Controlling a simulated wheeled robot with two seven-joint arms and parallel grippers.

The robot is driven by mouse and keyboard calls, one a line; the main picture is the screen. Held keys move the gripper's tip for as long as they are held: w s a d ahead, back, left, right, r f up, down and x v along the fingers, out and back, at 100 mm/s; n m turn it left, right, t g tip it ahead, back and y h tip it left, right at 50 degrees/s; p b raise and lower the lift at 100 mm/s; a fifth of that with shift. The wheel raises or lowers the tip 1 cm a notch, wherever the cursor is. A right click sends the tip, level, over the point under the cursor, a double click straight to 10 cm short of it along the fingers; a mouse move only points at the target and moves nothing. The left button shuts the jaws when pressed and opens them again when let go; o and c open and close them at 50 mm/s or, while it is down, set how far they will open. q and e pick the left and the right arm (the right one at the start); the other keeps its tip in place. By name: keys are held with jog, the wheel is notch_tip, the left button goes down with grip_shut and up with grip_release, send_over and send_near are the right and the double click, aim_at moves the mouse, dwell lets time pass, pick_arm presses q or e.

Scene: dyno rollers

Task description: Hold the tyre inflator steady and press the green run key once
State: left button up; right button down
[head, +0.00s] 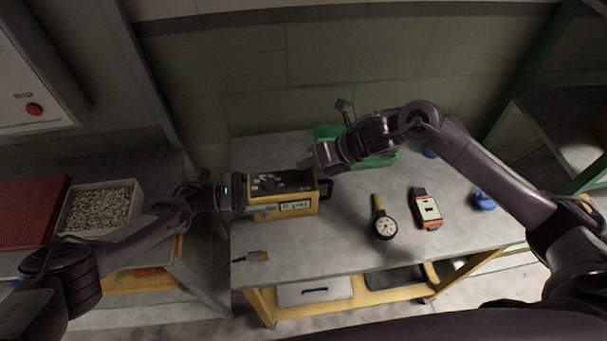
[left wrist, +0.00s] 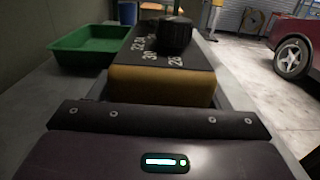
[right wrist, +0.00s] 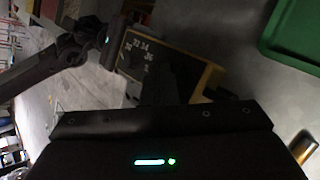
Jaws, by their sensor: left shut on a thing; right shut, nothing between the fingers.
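The tyre inflator (head: 298,211) is a yellow box with a black top, a dial and a small display on its front, upright on the grey bench. My left gripper (head: 241,195) is shut on its left end. In the left wrist view the inflator (left wrist: 160,88) shows its yellow end and a black knob with printed numbers. My right gripper (head: 308,163) is shut and empty, at the far right of the inflator and seemingly above it. In the right wrist view the inflator (right wrist: 207,78) lies beyond the gripper, partly hidden. I cannot make out the green run key.
A green tray (head: 385,160) stands behind on the bench (head: 330,245). A round gauge (head: 385,227), an orange meter (head: 427,208) and a blue item (head: 483,200) lie to the right. A small brush-like tool (head: 256,256) lies in front. The bench's front middle is clear.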

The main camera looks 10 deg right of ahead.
jog(key=shift+f, duration=0.65)
jog(key=shift+f, duration=0.15)
dwell(1.5)
jog(key=shift+f, duration=0.25)
jog(key=shift+f, duration=0.4)
dwell(0.8)
jog(key=shift+r, duration=0.8)
jog(key=shift+r, duration=2.55)
